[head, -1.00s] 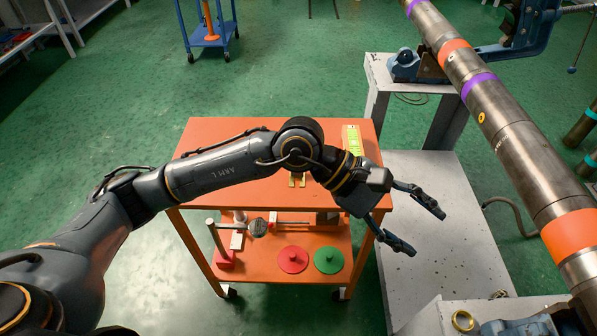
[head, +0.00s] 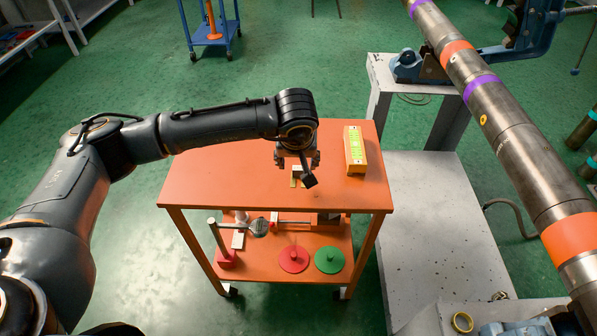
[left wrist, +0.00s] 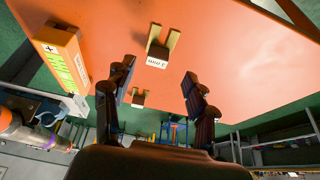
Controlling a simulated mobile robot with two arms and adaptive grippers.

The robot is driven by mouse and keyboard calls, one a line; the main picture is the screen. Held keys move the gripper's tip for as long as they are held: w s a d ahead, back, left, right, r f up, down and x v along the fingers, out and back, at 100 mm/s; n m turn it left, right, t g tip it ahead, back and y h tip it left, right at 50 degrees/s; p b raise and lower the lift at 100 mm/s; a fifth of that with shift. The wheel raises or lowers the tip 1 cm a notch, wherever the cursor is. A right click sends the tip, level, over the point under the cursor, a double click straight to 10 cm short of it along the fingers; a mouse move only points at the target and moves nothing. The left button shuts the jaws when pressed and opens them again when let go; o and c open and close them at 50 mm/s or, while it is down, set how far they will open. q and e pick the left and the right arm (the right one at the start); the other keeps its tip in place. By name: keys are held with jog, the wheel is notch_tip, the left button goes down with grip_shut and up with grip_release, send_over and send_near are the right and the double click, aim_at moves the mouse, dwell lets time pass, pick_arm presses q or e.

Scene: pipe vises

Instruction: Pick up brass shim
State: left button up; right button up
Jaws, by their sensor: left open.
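In the left wrist view, a U-shaped brass shim (left wrist: 172,42) with a white label lies flat on the orange table top (left wrist: 240,60). In the head view, some brass (head: 296,183) shows just below my left gripper (head: 309,178); the rest is hidden. In the left wrist view my left gripper (left wrist: 158,78) has its fingers apart with nothing held. It is over the table, apart from the nearer shim. My right gripper is not in view.
A yellow-orange level (head: 355,150) lies at the table's right side. The lower shelf holds a dial gauge stand (head: 221,245), a red disc (head: 293,259) and a green disc (head: 329,260). A long pipe (head: 515,140) runs along the right. The table's left part is clear.

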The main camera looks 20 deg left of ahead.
aim_at(299, 170)
pick_arm(q)
jog(key=p+x, duration=0.1)
jog(key=x, duration=0.4)
jog(key=shift+w+f, duration=0.25)
grip_shut()
jog(key=shift+r, duration=0.1)
